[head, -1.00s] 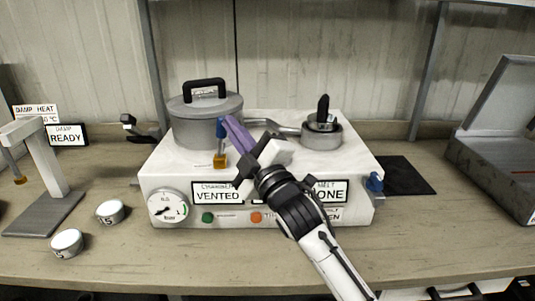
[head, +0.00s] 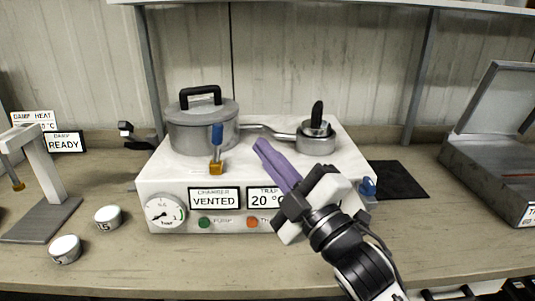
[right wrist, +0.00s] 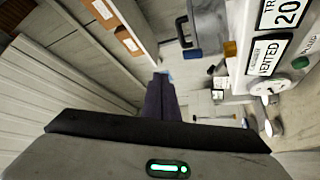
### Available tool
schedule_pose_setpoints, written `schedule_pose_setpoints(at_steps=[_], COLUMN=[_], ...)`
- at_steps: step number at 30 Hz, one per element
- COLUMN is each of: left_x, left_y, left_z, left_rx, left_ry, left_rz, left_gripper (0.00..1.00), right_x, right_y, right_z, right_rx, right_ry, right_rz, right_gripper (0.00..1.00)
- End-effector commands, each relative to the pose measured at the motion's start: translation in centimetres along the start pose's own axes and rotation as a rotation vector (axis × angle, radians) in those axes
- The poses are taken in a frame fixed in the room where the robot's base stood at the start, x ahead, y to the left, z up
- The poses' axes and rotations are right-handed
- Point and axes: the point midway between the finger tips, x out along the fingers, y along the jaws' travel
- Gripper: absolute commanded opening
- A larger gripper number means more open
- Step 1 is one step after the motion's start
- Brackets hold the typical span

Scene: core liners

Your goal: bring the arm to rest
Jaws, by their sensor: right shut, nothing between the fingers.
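My right gripper (head: 261,146) is in the head view, in front of and above the white machine (head: 345,163). Its long purple fingers are shut together and empty, pointing up and left. The purple fingers (right wrist: 160,95) also show in the right wrist view. The right arm comes in from the lower right and hides part of the machine's front panel. A blue-handled valve (head: 217,140) on a brass base stands left of the fingertips, apart from them. My left gripper is not in view.
A grey lidded chamber (head: 203,130) and a small round pot (head: 316,142) sit on the machine. Two small white-topped tins (head: 65,249) and a white stand (head: 45,165) are at left. A black mat (head: 398,180) and an open grey case (head: 490,170) are at right.

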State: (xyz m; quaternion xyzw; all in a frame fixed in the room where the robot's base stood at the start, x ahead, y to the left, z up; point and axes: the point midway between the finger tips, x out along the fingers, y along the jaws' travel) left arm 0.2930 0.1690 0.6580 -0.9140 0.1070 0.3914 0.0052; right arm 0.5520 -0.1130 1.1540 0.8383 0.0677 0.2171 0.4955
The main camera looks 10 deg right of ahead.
Motion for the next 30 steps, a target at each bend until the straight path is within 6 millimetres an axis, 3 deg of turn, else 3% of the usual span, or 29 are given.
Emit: schedule_pose_setpoints(at_steps=[7, 11, 14, 18, 21, 24, 30], left_x=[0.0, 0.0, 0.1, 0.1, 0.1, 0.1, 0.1], left_y=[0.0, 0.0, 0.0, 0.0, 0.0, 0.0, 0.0], left_z=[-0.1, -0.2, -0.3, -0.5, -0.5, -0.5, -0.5], left_rx=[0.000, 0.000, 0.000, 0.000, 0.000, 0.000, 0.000], left_ry=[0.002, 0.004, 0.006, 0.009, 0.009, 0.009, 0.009], left_rz=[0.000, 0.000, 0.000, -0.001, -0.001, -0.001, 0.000], left_gripper=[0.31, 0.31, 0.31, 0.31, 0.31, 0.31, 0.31], right_x=[-0.2, -2.2, -5.8, -13.5, -19.7, -24.9, -32.9], right_y=[-0.4, -3.5, -7.7, -14.0, -17.5, -19.8, -22.2], right_z=[0.4, 3.2, 6.6, 10.7, 12.3, 12.8, 12.7], right_rx=[0.015, 0.121, 0.271, 0.495, 0.630, 0.724, 0.840], right_ry=[-0.016, -0.133, -0.307, -0.602, -0.810, -0.979, -1.234], right_rz=[-0.012, -0.098, -0.212, -0.375, -0.471, -0.538, -0.624], right_gripper=[0.00, 0.00, 0.00, 0.00, 0.00, 0.00, 0.00])
